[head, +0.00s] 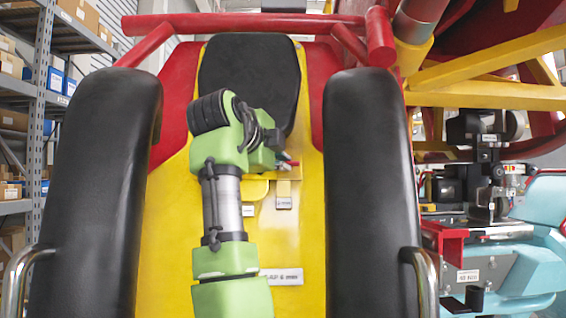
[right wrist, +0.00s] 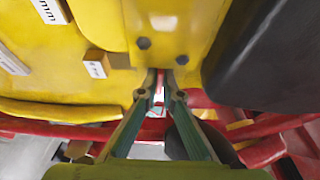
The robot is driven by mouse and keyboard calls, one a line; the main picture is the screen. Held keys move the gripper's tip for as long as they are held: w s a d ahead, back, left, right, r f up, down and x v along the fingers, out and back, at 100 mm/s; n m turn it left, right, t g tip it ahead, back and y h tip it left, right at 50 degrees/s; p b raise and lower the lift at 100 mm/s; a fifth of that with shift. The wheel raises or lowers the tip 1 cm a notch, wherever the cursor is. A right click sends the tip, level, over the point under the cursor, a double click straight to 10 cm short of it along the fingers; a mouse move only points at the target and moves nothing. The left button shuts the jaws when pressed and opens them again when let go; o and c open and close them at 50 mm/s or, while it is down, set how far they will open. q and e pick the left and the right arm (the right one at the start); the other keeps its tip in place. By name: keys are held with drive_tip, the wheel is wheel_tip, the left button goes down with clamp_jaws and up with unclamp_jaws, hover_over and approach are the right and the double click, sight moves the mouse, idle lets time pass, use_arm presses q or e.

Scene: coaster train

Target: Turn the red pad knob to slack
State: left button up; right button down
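The red pad knob shows only as a small red bit (head: 284,157) in the head view, by the yellow bracket below the black seat pad. It is mostly hidden by my right gripper (head: 282,163), whose green arm comes up over the yellow seat front. In the right wrist view, the two fingers (right wrist: 160,76) of my right gripper run close together at their tips. A narrow reddish strip shows between the tips, below a yellow plate (right wrist: 158,28) with two bolts. I cannot tell whether the fingers grip it. My left gripper is out of view.
Black padded restraints stand left (head: 95,200) and right (head: 370,200) of my arm, leaving a yellow channel between them. The black pad (head: 250,75) is behind. Chrome handles are at the lower edges. Shelving (head: 60,70) stands left; machinery and a turquoise body (head: 540,240) are right.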

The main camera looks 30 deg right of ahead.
drive_tip(key=shift+d+f, duration=0.1)
idle(0.3)
drive_tip(key=n+t+b, duration=0.2)
drive_tip(key=n+b, duration=0.1)
drive_tip(key=n, duration=0.2)
drive_tip(key=n+t+b, duration=0.2)
drive_tip(key=n+b, duration=0.1)
drive_tip(key=n, duration=0.2)
drive_tip(key=s+n+t+b, duration=0.1)
drive_tip(key=n+t+b, duration=0.1)
drive_tip(key=n+b, duration=0.2)
drive_tip(key=shift+s+d+n+y, duration=0.1)
drive_tip(key=shift+d+n+y, duration=0.25)
drive_tip(key=shift+n, duration=0.55)
drive_tip(key=c, duration=2.2)
unclamp_jaws()
drive_tip(key=shift+w+d+f+y, duration=0.15)
drive_tip(key=shift+w+f+y, duration=0.1)
drive_tip(key=shift+w+f, duration=0.1)
drive_tip(key=v, duration=1.2)
drive_tip(key=shift+f, duration=0.15)
